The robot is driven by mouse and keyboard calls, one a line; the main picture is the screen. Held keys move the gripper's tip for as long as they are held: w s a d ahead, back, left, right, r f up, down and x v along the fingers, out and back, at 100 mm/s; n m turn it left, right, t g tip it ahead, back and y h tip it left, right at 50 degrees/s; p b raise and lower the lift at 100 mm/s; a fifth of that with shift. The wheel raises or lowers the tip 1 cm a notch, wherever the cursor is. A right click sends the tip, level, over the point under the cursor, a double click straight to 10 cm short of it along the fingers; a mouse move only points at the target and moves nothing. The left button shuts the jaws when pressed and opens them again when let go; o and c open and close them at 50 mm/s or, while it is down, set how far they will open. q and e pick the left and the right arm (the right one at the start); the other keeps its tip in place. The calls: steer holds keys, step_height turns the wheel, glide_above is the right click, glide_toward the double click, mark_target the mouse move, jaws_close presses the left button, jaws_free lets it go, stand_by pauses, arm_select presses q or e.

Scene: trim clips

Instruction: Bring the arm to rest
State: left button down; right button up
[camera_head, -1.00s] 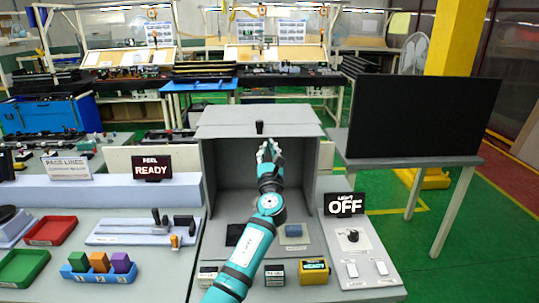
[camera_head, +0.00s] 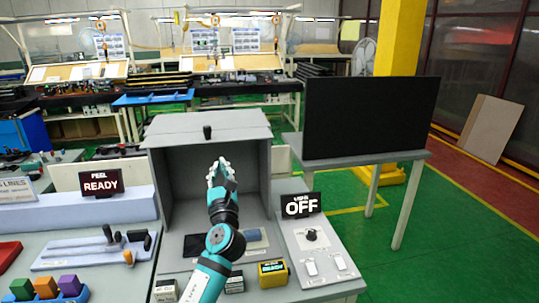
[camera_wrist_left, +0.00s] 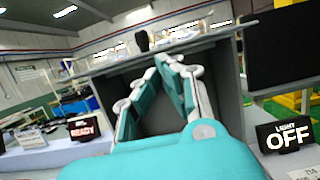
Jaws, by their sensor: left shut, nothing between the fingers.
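My left gripper (camera_head: 220,165) is teal with pale fingertips. In the head view it stands in front of the open grey box (camera_head: 168,195), below the box's top. Its fingers are closed together and hold nothing. In the left wrist view the fingers (camera_wrist_left: 163,62) meet at their tips, with the dark inside of the box (camera_wrist_left: 228,90) behind them. My left arm reaches up from the bottom edge over the front of the bench. My right gripper is not in view.
A panel with an OFF sign (camera_head: 302,205) and a dark knob is right of the box. A READY sign (camera_head: 102,183) stands at left. Small boxes, including a yellow one (camera_head: 273,273), line the bench front. A black screen (camera_head: 370,117) stands on a table (camera_head: 400,157) at right.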

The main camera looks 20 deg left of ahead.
arm_select(q)
steer(key=s+d+f+n+g+h, duration=0.2)
steer(key=s+f+n+g, duration=0.2)
steer(key=s+f+n, duration=0.6)
steer(key=s+d+f+n+g+h, duration=0.2)
steer(key=s+f+n+g+h, duration=0.3)
steer(key=f, duration=0.8)
steer(key=s+d+f+n+g+h, duration=0.1)
steer(key=s+d+f+n+g, duration=0.2)
steer(key=s, duration=0.5)
steer(key=s+d+f+n+g+h, duration=0.1)
steer(key=s+d+f+n+h, duration=0.1)
steer(key=s+d+f+n, duration=0.5)
steer(key=s+d+n+g+h, duration=0.1)
steer(key=s+d+n+g, duration=0.15)
steer(key=s, duration=0.75)
step_height(320, 180, down, 30)
steer(key=s+a+b, duration=0.1)
steer(key=s+b, duration=0.1)
steer(key=b, duration=0.1)
steer(key=s+a+f+g+b, duration=0.1)
steer(key=s+a+f+g, duration=0.1)
steer(key=s+f, duration=1.4)
steer(key=shift+a+b, duration=0.35)
steer(key=shift+a, duration=0.2)
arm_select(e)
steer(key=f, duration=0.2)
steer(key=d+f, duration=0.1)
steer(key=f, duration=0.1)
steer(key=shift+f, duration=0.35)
